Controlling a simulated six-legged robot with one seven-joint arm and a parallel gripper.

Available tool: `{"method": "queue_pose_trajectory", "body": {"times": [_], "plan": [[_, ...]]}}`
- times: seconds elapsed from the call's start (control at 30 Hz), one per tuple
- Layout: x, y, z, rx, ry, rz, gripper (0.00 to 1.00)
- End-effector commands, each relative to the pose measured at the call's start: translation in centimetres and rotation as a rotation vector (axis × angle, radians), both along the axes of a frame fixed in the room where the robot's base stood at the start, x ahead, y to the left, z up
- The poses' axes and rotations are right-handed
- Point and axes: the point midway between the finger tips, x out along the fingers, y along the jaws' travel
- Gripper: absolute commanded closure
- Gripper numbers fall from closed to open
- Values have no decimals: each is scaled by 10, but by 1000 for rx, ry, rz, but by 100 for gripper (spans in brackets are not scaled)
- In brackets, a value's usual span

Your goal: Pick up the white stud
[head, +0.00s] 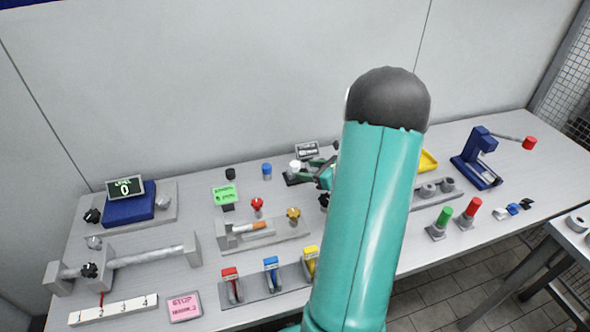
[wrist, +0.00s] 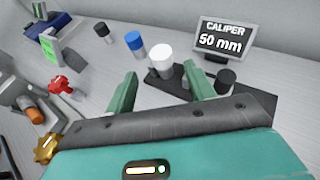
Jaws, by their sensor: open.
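In the head view the white stud (head: 295,165) is at the back middle of the bench. My gripper (wrist: 160,73) is open and empty. Its two green fingers point toward the white stud, which appears between and just beyond the fingertips. I cannot tell the exact gap to it. In the head view my gripper (head: 314,170) is partly hidden behind my arm.
A blue stud (wrist: 134,43) and a black stud (wrist: 103,33) stand to the left. Another black stud (wrist: 227,79) is to the right, below the caliper display (wrist: 224,39). A red knob (wrist: 61,85) and gold knob (wrist: 46,147) are nearer left. Bare bench lies around the blue stud.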

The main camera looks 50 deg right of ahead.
Motion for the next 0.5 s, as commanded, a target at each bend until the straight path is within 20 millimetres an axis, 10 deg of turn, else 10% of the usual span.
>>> {"method": "queue_pose_trajectory", "body": {"times": [0.5], "plan": [[36,1,-11,0,0,0,54]]}}
